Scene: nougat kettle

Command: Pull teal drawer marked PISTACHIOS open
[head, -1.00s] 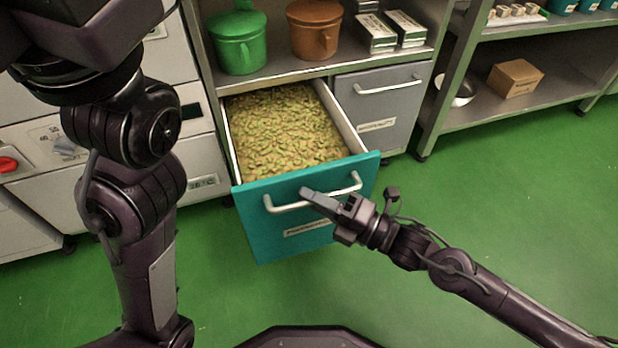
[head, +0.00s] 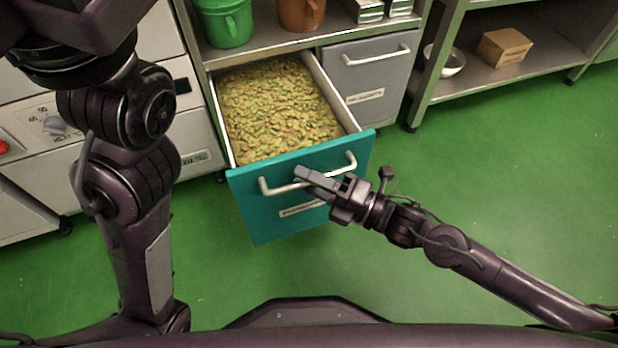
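The teal drawer (head: 258,217) is pulled well out from under the metal counter. It is full of greenish-brown pistachios (head: 280,110). Its front has a pale bar handle (head: 277,189) and a small label (head: 300,210), too small to read clearly. My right gripper (head: 305,178) is at the middle of this handle, its fingers closed around the bar as far as I can see. The fingers hide part of the bar. My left arm comes down on the left, and its gripper is out of view.
A shut grey drawer (head: 370,80) is to the right of the teal one. A green pot (head: 226,22), a brown pot (head: 301,12) and boxes stand on the counter above. A shelf (head: 480,78) on the right holds a cardboard box (head: 504,46) and a bowl. The green floor in front is clear.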

